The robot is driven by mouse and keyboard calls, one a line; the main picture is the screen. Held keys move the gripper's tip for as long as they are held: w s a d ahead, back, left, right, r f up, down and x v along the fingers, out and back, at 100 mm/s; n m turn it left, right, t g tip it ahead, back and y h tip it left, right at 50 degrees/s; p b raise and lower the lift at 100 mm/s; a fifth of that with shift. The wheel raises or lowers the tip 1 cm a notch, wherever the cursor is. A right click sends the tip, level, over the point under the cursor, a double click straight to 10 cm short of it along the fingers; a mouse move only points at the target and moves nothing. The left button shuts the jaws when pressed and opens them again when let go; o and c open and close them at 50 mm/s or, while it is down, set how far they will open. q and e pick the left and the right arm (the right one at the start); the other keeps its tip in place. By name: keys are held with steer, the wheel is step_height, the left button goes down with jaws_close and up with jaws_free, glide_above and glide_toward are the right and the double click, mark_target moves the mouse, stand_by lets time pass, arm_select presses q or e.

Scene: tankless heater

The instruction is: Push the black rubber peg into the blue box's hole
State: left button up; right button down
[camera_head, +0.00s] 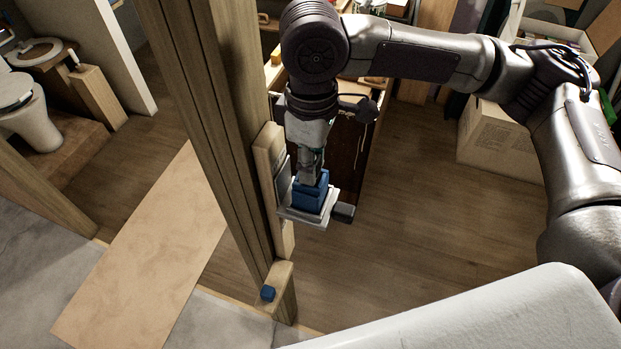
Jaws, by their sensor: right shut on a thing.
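The blue box (310,192) sits on a pale bracket (306,216) fixed to the side of a wooden post. My right gripper (311,176) points straight down over the box, its fingertips at the box's top. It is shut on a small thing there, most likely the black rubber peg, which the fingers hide. The box's hole is hidden too, so I cannot tell how deep the peg sits. My left gripper is not in view.
The wooden post (205,110) stands just left of my right gripper. A dark grey block (343,213) sticks out right of the bracket. A cardboard box (500,140) stands at right; the floor between is clear.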

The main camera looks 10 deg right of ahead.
steer(key=shift+f, duration=0.2)
steer(key=c, duration=0.8)
jaws_free()
step_height(320, 180, up, 12)
